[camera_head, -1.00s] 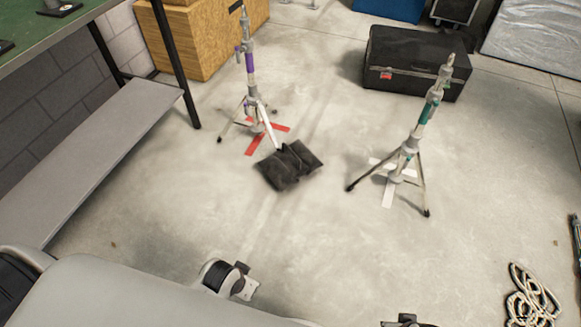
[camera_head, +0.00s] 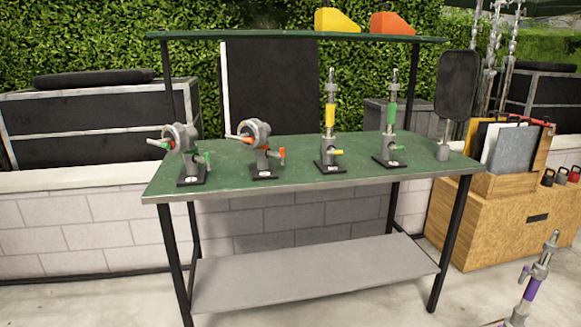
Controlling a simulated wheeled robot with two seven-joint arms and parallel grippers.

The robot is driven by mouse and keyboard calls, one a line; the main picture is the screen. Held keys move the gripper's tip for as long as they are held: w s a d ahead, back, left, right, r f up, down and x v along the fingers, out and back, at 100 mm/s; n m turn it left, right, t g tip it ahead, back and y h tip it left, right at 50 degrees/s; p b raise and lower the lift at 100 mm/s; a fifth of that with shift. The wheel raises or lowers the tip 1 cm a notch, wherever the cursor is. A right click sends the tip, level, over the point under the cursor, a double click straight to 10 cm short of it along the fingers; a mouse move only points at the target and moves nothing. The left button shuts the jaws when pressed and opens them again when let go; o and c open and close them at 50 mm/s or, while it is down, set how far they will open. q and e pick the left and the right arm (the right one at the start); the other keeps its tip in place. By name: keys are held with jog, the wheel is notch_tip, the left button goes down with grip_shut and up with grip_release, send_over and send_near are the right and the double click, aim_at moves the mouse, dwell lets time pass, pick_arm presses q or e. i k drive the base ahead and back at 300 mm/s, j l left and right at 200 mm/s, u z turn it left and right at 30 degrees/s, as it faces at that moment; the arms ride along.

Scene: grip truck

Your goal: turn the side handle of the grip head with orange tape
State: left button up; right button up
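The grip head with orange tape (camera_head: 259,145) stands upright on a small black base on the green table top (camera_head: 360,163), left of its middle. It has a round grey disc at the top. Neither of my grippers is in view.
A yellow-taped post (camera_head: 329,118) and a green-taped post (camera_head: 391,120) stand on the table's right half. A dark panel (camera_head: 458,85) stands at its right end. A lower shelf (camera_head: 320,272) is empty. A wooden crate (camera_head: 500,222) and a purple-taped stand (camera_head: 533,285) are at the right.

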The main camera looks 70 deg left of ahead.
aim_at(281, 155)
jog(key=u, duration=0.45)
jog(key=j+u, duration=0.1)
jog(key=u, duration=0.8)
jog(key=j+u, duration=0.1)
jog(key=u, duration=0.85)
